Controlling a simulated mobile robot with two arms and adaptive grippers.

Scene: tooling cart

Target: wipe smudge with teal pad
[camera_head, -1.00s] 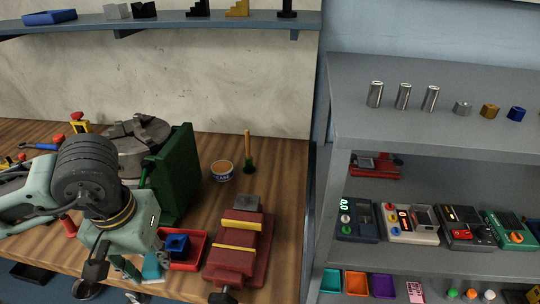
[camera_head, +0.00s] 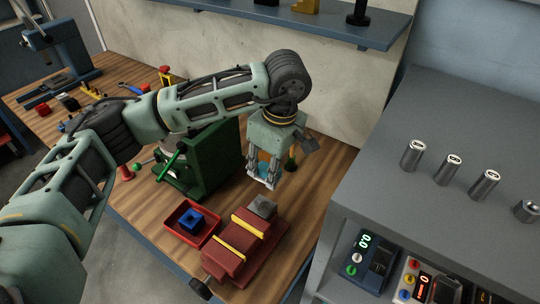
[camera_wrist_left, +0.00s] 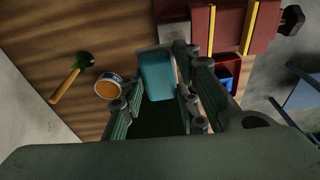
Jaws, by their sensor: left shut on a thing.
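My left gripper (camera_head: 262,180) points down above the bench, just behind the red vise. It is shut on the teal pad (camera_head: 264,168), which shows only partly between the fingers in the head view. In the left wrist view the teal pad (camera_wrist_left: 157,75) sits between the two fingers of the left gripper (camera_wrist_left: 160,92), clear of the vise. I cannot make out a smudge in either view. My right gripper is out of view.
The red vise (camera_head: 228,262) with yellow strips and a red bin (camera_head: 185,237) holding a blue block (camera_head: 191,219) stand in front. An orange-topped tub (camera_wrist_left: 108,86) and a wooden-handled brush (camera_wrist_left: 66,82) are close by.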

